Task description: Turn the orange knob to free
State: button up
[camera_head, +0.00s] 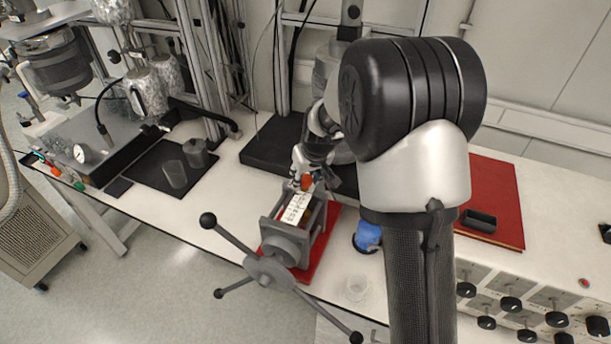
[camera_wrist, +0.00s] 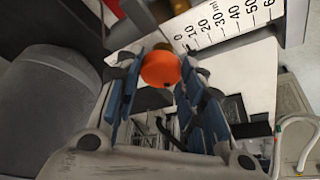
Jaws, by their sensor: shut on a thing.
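The round orange knob (camera_wrist: 160,69) sits between the two blue-padded fingers of my gripper (camera_wrist: 158,82) in the wrist view. My gripper is shut on it at the fingertips. In the head view the orange knob (camera_head: 306,182) shows small beside the end of my gripper (camera_head: 309,176), at the far end of a white scale plate (camera_head: 297,206). The scale's zero end lies close to the knob in the wrist view. The far side of the knob and its mounting are mostly hidden.
The scale belongs to a grey press (camera_head: 287,240) with a spoked handwheel (camera_head: 270,270), on a red mat (camera_head: 327,250). A dark base (camera_head: 262,150) lies behind. A knob panel (camera_head: 520,300) is at lower right.

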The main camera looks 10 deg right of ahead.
jog(key=shift+m, duration=0.3)
jog(key=shift+r+m+h+p, duration=0.1)
jog(key=shift+m+h+p, duration=0.2)
jog(key=shift+m+p, duration=0.2)
jog(key=shift+a+m+h+b, duration=0.15)
jog(key=shift+m+h+b, duration=0.2)
jog(key=shift+m, duration=0.35)
jog(key=m+b, duration=0.1)
jog(key=b, duration=0.1)
jog(key=m+h+b, duration=0.1)
jog(key=shift+w+f+m+b, duration=0.1)
jog(key=shift+f+m+b, duration=0.25)
jog(key=shift+m, duration=0.05)
jog(key=m+h+b, duration=0.1)
jog(key=m+b, duration=0.2)
jog(key=b, duration=0.1)
jog(key=shift+a+r+m+g, duration=0.1)
jog(key=shift+m+g, duration=0.3)
jog(key=m+g+h+b, duration=0.1)
jog(key=m, duration=0.3)
jog(key=shift+w+a+r, duration=0.1)
jog(key=shift+r, duration=0.05)
jog(key=shift+m+g+h+p, duration=0.35)
jog(key=shift+m+g+p, duration=0.4)
jog(key=shift+m, duration=1.35)
jog(key=shift+g, duration=0.25)
jog(key=o, duration=1.1)
jog(key=shift+c, duration=0.2)
